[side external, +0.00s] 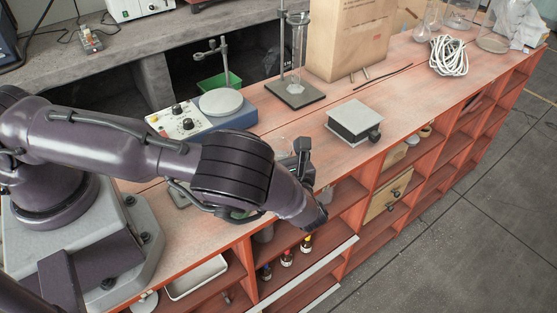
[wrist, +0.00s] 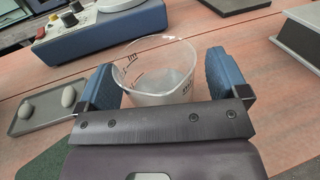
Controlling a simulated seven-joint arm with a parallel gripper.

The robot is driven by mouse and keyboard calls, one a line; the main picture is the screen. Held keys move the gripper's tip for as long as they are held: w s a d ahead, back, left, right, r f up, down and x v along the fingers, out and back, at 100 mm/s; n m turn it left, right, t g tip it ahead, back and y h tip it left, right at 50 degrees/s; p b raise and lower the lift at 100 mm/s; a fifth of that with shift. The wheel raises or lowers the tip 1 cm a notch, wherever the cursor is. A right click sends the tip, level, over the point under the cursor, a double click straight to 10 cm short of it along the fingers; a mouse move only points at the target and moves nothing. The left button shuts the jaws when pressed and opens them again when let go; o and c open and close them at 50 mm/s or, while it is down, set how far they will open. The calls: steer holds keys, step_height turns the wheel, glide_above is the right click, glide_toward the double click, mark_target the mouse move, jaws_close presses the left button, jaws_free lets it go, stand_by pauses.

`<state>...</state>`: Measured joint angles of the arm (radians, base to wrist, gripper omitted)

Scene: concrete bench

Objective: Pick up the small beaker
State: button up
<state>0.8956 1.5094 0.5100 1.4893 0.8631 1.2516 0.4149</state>
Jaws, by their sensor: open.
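A small clear beaker (wrist: 158,72) with dark graduation marks and a pouring lip stands upright on the reddish wooden bench in the wrist view. My gripper (wrist: 163,84) is open, with its two blue fingers apart on the left and right of the beaker. The beaker's lower near part is hidden behind the gripper body. I cannot tell whether either finger touches the glass. In the side external view my gripper (side external: 301,160) is low over the bench near its front edge, and the beaker is mostly hidden by my arm.
A blue-and-white stirrer hotplate (side external: 205,116) stands behind the gripper. A grey tray (wrist: 25,128) with two egg-shaped pieces lies left of the beaker. A grey block-like stand (side external: 355,118) is to the right. Open shelves drop below the bench's front edge.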

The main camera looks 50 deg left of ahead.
steer(key=shift+c, duration=0.3)
steer(key=c, duration=1)
